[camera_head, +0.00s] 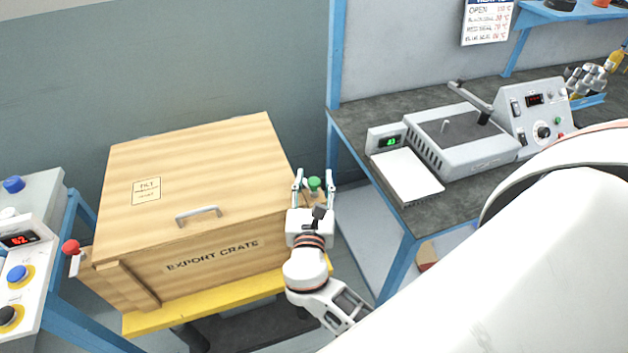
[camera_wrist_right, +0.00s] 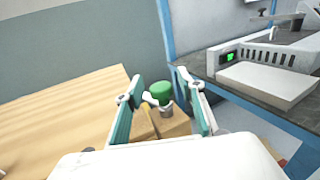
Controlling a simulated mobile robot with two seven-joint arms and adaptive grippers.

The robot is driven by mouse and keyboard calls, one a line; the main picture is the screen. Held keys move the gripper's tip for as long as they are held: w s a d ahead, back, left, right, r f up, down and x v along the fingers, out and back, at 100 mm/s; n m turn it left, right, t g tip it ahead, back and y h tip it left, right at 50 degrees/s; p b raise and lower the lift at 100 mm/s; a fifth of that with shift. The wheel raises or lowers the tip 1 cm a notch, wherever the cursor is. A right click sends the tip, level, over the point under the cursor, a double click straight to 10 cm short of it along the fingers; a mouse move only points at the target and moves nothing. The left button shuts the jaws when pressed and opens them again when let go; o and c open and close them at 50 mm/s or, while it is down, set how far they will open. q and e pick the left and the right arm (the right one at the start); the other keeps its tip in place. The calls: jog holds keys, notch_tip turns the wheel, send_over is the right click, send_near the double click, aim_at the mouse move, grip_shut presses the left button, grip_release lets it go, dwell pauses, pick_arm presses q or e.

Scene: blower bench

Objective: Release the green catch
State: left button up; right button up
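The green catch (camera_head: 314,184) is a round green knob at the right side of the wooden export crate (camera_head: 200,185). In the right wrist view the green catch (camera_wrist_right: 160,92) sits on a short metal stem above a wooden ledge. My right gripper (camera_head: 314,174) is open, with one finger on each side of the knob. In the right wrist view the fingers (camera_wrist_right: 160,95) stand apart, and I cannot tell whether either touches it. The crate lid is down. My left gripper is not in view.
A red knob (camera_head: 71,247) sits at the crate's left side. A control panel (camera_head: 22,240) stands at far left. On the right, a bench (camera_head: 455,202) carries a scale (camera_head: 407,175) and a grey machine (camera_head: 462,138), close to my right arm.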

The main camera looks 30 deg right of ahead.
aim_at(314, 181)
jog(key=shift+r, duration=0.15)
notch_tip(314, 181, up, 10)
jog(key=shift+f, duration=0.15)
dwell(0.3)
